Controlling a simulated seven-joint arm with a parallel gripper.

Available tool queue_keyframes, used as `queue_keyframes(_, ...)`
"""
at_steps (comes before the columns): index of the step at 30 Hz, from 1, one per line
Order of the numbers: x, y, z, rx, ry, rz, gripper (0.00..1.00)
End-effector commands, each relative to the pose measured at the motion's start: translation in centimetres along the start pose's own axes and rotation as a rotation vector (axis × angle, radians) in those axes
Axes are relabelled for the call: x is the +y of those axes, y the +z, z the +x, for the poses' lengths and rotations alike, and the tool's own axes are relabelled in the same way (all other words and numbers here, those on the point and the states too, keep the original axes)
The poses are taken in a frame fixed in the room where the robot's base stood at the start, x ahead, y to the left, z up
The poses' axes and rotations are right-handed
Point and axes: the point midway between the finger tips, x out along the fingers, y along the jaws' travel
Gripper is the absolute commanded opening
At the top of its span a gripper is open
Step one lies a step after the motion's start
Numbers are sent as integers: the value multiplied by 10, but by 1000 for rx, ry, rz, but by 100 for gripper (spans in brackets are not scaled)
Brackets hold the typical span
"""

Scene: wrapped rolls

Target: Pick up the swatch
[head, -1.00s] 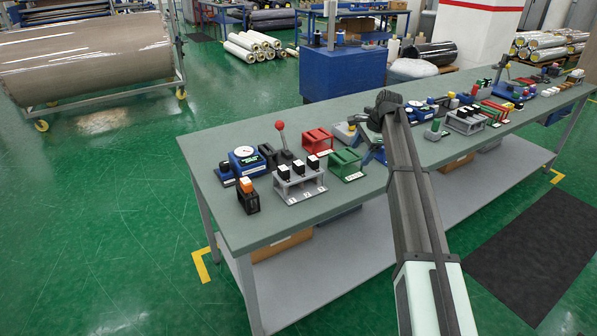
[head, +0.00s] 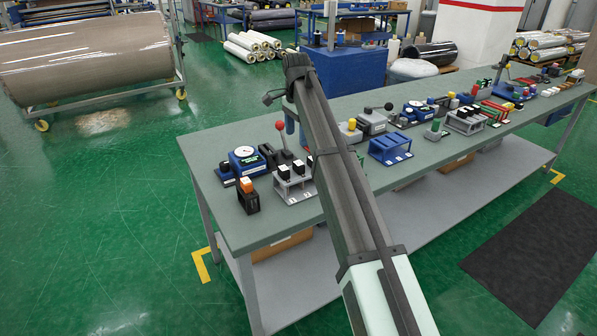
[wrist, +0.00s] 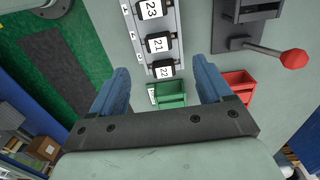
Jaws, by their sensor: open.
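I cannot single out a swatch for sure in either view. Black pieces with white number labels 23, 21 and 22 (wrist: 157,43) stand in a grey rack (wrist: 176,22) in the wrist view. In the head view this rack (head: 293,189) is on the near left of the bench, partly behind my arm. My gripper (wrist: 160,78) is open and empty, with blue fingers spread. In the head view it (head: 294,125) is above the left part of the bench. In the wrist view, the rack's lower end and a green holder (wrist: 170,95) show between the fingers.
A red-knobbed lever (head: 281,126) stands upright near my gripper. A dial gauge on a blue base (head: 244,157) and a black holder with an orange-topped piece (head: 248,196) are to the left. A blue slotted rack (head: 390,148) and several small items fill the bench (head: 213,170) rightward.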

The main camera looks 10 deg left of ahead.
Motion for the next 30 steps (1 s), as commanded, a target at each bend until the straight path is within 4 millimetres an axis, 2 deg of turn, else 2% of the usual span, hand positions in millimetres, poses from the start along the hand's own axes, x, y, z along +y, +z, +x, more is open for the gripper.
queue_keyframes(9,1,0,54,-1,1,0,79)
queue_keyframes(20,2,-2,78,-1,0,0,79)
queue_keyframes(27,4,-4,109,-2,1,0,79)
queue_keyframes(30,4,-4,116,-1,-1,0,79)
